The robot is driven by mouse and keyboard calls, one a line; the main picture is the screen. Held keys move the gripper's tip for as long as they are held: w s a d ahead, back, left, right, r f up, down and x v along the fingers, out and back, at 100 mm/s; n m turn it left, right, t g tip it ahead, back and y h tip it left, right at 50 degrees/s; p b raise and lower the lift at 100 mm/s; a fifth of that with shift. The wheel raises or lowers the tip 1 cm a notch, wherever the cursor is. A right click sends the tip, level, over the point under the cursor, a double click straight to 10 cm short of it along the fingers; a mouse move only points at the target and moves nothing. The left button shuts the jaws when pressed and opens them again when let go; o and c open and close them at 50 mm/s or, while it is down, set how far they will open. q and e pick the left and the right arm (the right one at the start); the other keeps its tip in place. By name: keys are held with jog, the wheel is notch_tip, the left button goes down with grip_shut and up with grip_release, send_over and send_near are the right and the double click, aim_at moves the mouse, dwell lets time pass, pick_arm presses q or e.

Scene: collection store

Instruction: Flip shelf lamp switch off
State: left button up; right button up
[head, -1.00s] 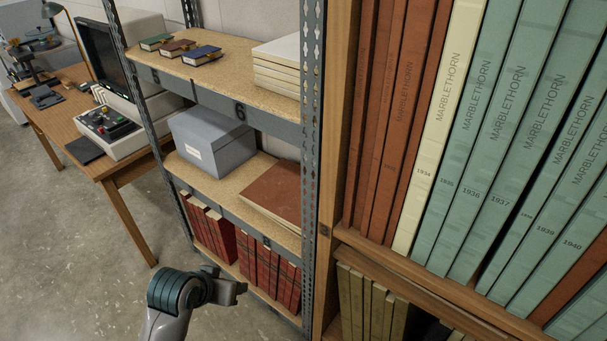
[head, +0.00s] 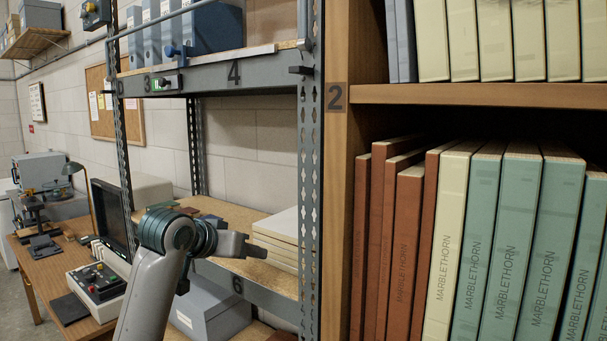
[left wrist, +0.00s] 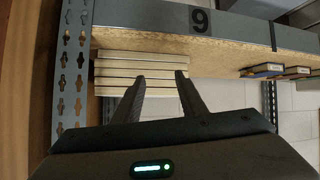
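A small switch box (head: 166,83) with a green lit face is on the grey front rail of the upper shelf, beside the number 3. I cannot tell from here which way the switch is set. My left gripper (head: 258,250) is below that rail and to the right of the box, before a stack of cream boards. In the left wrist view its two fingers (left wrist: 160,82) are apart with nothing held, and the board stack (left wrist: 140,68) is in front of them. My right gripper is not in view.
A perforated grey post (head: 309,160) and a wooden bookcase (head: 337,200) with bound volumes stand to the right. Blue binders (head: 212,30) stand on the upper shelf. A desk with a monitor is at left.

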pick_arm(q)
jog(key=s+d+r+m+t+h, duration=0.1)
jog(key=s+r, duration=0.1)
jog(key=r, duration=1.2)
jog(key=s+r+t+h, duration=0.1)
jog(key=s+r, duration=0.1)
jog(key=r, duration=1.2)
jog(key=s+d+r+m+t+h, duration=0.1)
jog(key=s+r, duration=0.2)
jog(key=r, duration=1.1)
jog(key=s+r+m+t+h, duration=0.1)
jog(key=s+r+h, duration=0.1)
jog(key=s+r, duration=2.3)
jog(key=shift+s+d+r+m+h, duration=0.2)
jog(key=shift+d+r+m+h, duration=0.15)
jog(key=shift+r, duration=0.45)
jog(key=shift+w, duration=0.1)
